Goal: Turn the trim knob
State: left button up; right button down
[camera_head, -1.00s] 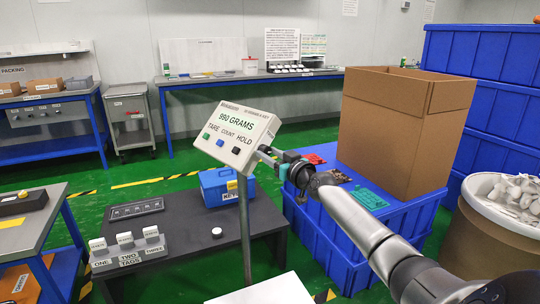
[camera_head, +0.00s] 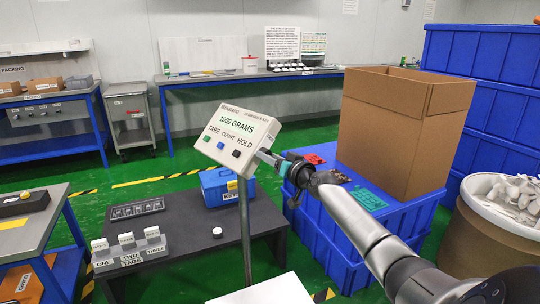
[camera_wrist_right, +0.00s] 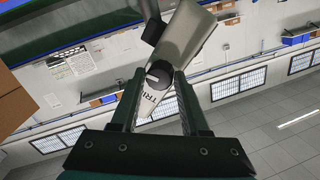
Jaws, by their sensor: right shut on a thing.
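The grey indicator box (camera_head: 237,135) stands on a post, its display reading "1000 GRAMS" above three buttons. The trim knob is hidden behind my gripper in the head view. In the right wrist view the dark round trim knob (camera_wrist_right: 158,74), with a pale pointer mark, sits between my fingertips on the box's end face, beside lettering starting "TRI". My right gripper (camera_head: 266,156) is at the right end of the box, shut on the knob; its two fingers also show in the wrist view (camera_wrist_right: 160,84). My left gripper is not in view.
A dark low table (camera_head: 190,236) below the box holds a blue case (camera_head: 216,190), a tag rack (camera_head: 130,256) and a white disc (camera_head: 217,232). A blue crate (camera_head: 330,235) with a large cardboard box (camera_head: 390,130) stands close to my right arm.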

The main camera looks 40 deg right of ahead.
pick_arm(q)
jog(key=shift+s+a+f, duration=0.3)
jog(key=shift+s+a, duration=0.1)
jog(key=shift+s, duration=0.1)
pick_arm(e)
jog(key=shift+m, duration=0.7)
jog(key=shift+c, duration=2)
grip_release()
